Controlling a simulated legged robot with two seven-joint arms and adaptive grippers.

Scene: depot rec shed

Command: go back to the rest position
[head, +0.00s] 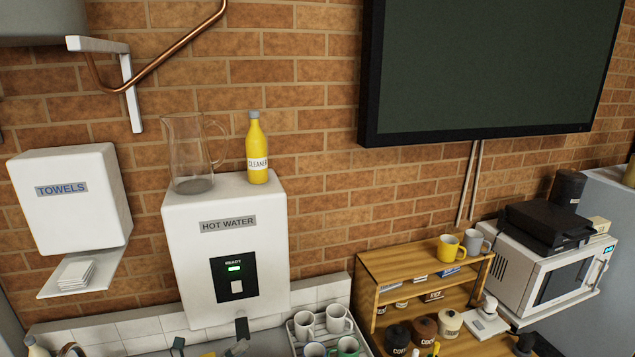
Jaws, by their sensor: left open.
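My left gripper (210,341) shows at the bottom edge, below the hot water unit (188,264). Its dark grey fingers stand apart, with nothing seen between them. The rest of it and most of its arm are cut off by the frame. My right gripper is not seen.
A rack of mugs (357,334) stands just right of my left gripper. Further right are a wooden shelf (375,270) with jars and mugs, and a microwave (540,276). A glass jug (190,152) and yellow cleaner bottle (257,146) stand on the water unit. A towel dispenser (70,215) hangs left.

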